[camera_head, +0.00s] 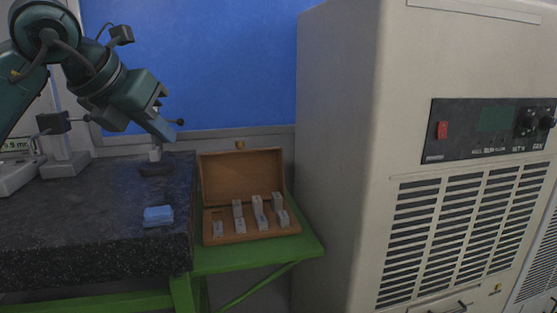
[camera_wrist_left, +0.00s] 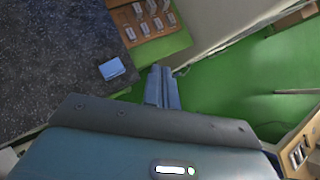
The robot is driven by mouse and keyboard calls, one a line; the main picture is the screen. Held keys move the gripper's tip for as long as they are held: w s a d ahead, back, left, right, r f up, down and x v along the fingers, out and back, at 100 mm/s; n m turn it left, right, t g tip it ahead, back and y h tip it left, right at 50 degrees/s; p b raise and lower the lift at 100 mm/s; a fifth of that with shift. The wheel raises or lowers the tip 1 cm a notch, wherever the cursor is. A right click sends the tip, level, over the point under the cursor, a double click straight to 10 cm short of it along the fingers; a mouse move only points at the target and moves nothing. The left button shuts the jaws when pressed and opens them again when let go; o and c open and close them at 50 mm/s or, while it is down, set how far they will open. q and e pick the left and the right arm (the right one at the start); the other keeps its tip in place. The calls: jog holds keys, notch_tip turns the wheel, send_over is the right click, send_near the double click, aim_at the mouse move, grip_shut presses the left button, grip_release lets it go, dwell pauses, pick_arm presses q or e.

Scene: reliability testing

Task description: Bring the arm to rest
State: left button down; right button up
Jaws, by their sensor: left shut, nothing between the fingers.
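My left arm comes in at the upper left of the head view. Its left gripper (camera_head: 162,127) is held above the dark granite table (camera_head: 80,235), with fingers pointing down and to the right. In the left wrist view the two blue-grey fingers of the gripper (camera_wrist_left: 162,88) are together with nothing between them. My right arm and gripper are not in view.
A small blue block (camera_head: 158,215) lies on the granite near its right edge. An open wooden case (camera_head: 240,172) with several metal blocks sits on a green shelf (camera_head: 305,248). A large beige cabinet (camera_head: 340,150) stands at right. Measuring stands (camera_head: 65,165) are at the left.

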pick_arm(q)
jog(key=s+d+f+n+g+h, duration=0.1)
jog(key=s+d+f+g+h, duration=0.3)
jog(key=d+f+h, duration=0.4)
jog(key=s+d+f+g+h, duration=0.3)
jog(key=s+d+f+h, duration=0.15)
jog(key=d+h, duration=0.4)
jog(key=w+a+f+n+t+y+p, duration=0.1)
jog(key=a+f+n+t+y, duration=0.45)
jog(key=f+n+t, duration=0.7)
jog(key=w+a+f+n+t+y, duration=0.1)
jog(key=a+f+n+t+y, duration=0.55)
jog(key=n, duration=1.05)
jog(key=s+f+n+g+y, duration=0.2)
jog(key=s+f+n+g, duration=0.1)
jog(key=s+f, duration=0.4)
jog(key=s+f+n+g+y, duration=0.3)
jog(key=s+f+g, duration=0.3)
jog(key=f, duration=0.7)
jog(key=shift+s+a+f, duration=0.35)
jog(key=shift+s, duration=0.7)
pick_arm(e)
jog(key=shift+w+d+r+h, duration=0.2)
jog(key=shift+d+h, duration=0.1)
